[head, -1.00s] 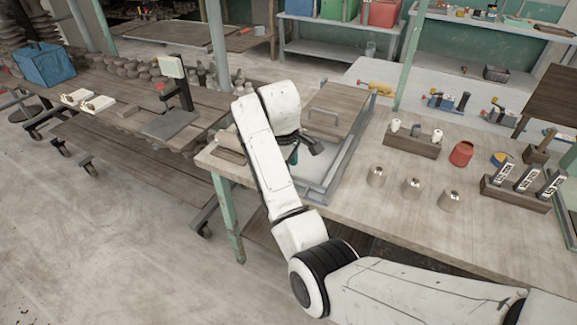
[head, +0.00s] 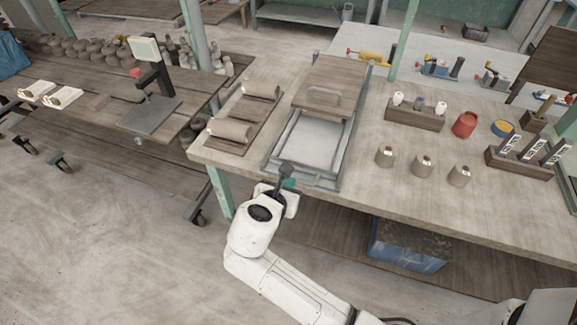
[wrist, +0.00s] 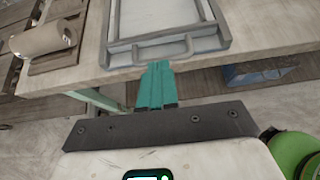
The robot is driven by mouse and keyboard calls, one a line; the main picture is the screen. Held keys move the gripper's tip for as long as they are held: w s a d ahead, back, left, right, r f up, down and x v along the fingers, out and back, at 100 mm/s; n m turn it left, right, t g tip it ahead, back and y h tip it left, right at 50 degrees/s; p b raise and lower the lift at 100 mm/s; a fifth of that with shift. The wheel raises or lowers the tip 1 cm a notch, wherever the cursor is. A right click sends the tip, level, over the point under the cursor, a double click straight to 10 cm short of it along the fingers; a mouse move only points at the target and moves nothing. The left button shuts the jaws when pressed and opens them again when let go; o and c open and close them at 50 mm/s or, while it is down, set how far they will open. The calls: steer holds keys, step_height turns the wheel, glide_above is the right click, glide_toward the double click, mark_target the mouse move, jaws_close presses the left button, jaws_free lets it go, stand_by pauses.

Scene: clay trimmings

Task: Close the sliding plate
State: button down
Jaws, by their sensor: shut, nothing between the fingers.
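The sliding plate (head: 326,86) is a brown wooden panel with a grey bar handle (head: 318,97). It covers the far part of a grey metal frame (head: 272,150) on the workbench. The near part of the frame is uncovered and shows a pale flat bed (head: 312,138). In the wrist view the frame's near edge (wrist: 165,62) and a small handle on it show ahead of the fingers. My gripper (head: 288,180) is shut and empty, at the bench's front edge near the frame's near end. Its teal fingers (wrist: 156,82) lie together in the wrist view.
Clay rolls on boards (head: 232,130) lie left of the frame. Three metal weights (head: 422,166), a wooden holder (head: 414,117) and a red jar (head: 465,124) stand to the right. A blue bin (head: 408,258) sits under the bench. A scale (head: 150,110) is on the left table.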

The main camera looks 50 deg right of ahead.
steer(key=x, duration=1)
steer(key=b, duration=0.1)
glide_toward(320, 123)
steer(key=d+f, duration=0.1)
steer(key=w+d+f, duration=0.1)
steer(key=f, duration=0.1)
steer(key=shift+d+f, duration=0.2)
steer(key=shift+d, duration=0.2)
steer(key=shift+w+d, duration=0.2)
steer(key=shift+d, duration=0.3)
steer(key=shift+r, duration=0.15)
steer(key=shift+d+r, duration=0.1)
steer(key=shift+r, duration=0.05)
steer(key=shift+r, duration=0.1)
